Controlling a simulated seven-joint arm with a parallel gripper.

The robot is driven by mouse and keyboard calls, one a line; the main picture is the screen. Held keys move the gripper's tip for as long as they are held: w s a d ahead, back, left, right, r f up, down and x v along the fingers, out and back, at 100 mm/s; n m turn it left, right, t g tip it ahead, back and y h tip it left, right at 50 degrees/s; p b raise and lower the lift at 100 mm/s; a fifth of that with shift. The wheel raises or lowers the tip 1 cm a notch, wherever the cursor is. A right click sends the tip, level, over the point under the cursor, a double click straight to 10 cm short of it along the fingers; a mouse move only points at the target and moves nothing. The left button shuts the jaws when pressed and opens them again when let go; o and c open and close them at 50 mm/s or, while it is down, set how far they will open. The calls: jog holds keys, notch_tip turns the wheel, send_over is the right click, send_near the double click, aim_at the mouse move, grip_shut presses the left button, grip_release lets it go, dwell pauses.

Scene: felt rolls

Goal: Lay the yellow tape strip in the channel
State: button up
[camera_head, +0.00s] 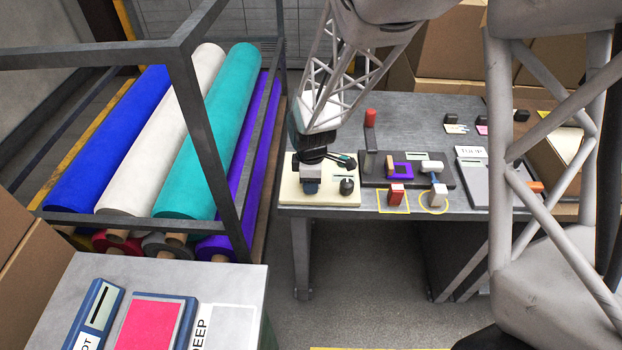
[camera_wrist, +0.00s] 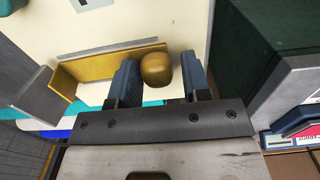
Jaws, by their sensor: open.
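My gripper (camera_wrist: 160,78) is open in the wrist view, its two blue-grey fingers on either side of a rounded brass-coloured knob (camera_wrist: 156,68). I cannot tell whether either finger touches it. A dull yellow strip (camera_wrist: 115,64) runs left from beside the knob across the cream board (camera_wrist: 195,20), with a grey edge along it and a bent part at its left end. I cannot tell whether this is the tape or the channel's wall. In the head view, my gripper (camera_head: 311,172) is low over the cream board (camera_head: 300,199) and hides what lies under it.
A black knob (camera_head: 347,186) stands on the board's right side. Right of it are a dark tray (camera_head: 372,182) with a purple frame (camera_head: 402,170), a red block (camera_head: 396,194) and a red-topped post (camera_head: 370,118). A rack of felt rolls (camera_head: 222,130) stands left, across a floor gap.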

jog(key=shift+w+r, duration=0.2)
jog(key=shift+r, duration=0.95)
jog(key=shift+w+r, duration=0.25)
jog(key=shift+r, duration=0.9)
jog(key=shift+w+r, duration=0.2)
jog(key=shift+r, duration=0.95)
dwell(0.9)
jog(key=o, duration=0.6)
jog(key=shift+c, duration=0.2)
jog(key=shift+r, duration=0.1)
notch_tip(320, 180, up, 8)
jog(key=shift+f, duration=0.2)
dwell(0.4)
